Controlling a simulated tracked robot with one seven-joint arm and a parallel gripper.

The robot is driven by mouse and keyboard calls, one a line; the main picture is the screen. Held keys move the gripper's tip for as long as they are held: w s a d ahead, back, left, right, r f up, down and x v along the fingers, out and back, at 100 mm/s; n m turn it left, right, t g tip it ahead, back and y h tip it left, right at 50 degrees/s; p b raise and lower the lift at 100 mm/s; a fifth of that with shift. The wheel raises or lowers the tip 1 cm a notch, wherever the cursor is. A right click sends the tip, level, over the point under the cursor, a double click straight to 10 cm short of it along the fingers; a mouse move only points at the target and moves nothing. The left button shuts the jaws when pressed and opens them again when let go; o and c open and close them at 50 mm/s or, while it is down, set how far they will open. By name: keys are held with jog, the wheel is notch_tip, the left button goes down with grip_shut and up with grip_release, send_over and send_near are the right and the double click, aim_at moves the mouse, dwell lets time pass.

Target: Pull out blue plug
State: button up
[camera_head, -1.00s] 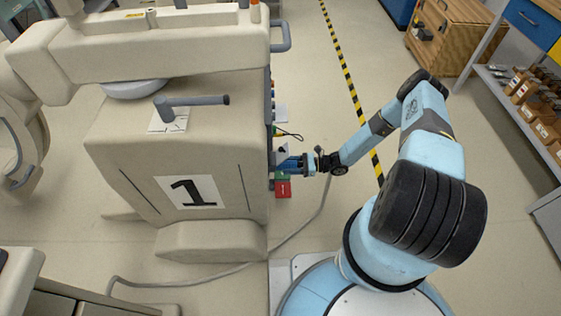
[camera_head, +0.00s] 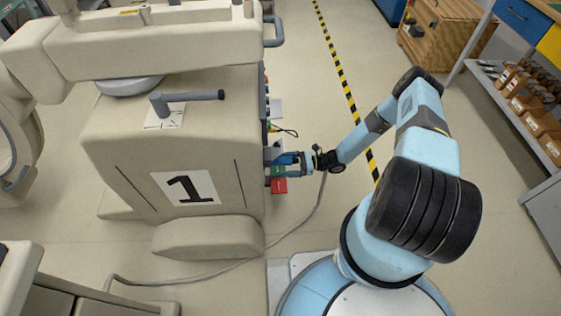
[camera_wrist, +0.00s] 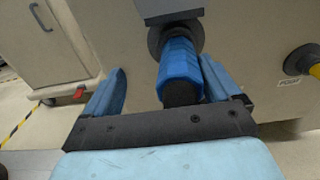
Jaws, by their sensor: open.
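The blue plug (camera_wrist: 180,66) sits in a dark round socket (camera_wrist: 176,36) on the cart's side panel in the wrist view. My gripper (camera_wrist: 163,82) is open, with one blue finger on each side of the plug. The right finger is close beside the plug; a wider gap shows at the left finger. I cannot tell whether either finger touches it. In the head view my gripper (camera_head: 285,163) is at the right side of the covered cart (camera_head: 215,140) marked 1, and the plug cannot be told apart from the blue fingers.
Green and red blocks, the red one (camera_head: 280,186) lower, are on the cart side beside my gripper. A yellow plug (camera_wrist: 304,60) is at right in the wrist view. A grey cable (camera_head: 305,222) runs along the floor. Open floor lies beyond, with a striped line (camera_head: 340,75).

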jog(key=w+d, duration=0.2)
jog(key=d, duration=1.1)
jog(key=shift+w+f+t, duration=0.2)
jog(key=shift+f+t, duration=0.1)
jog(key=shift+c, duration=0.2)
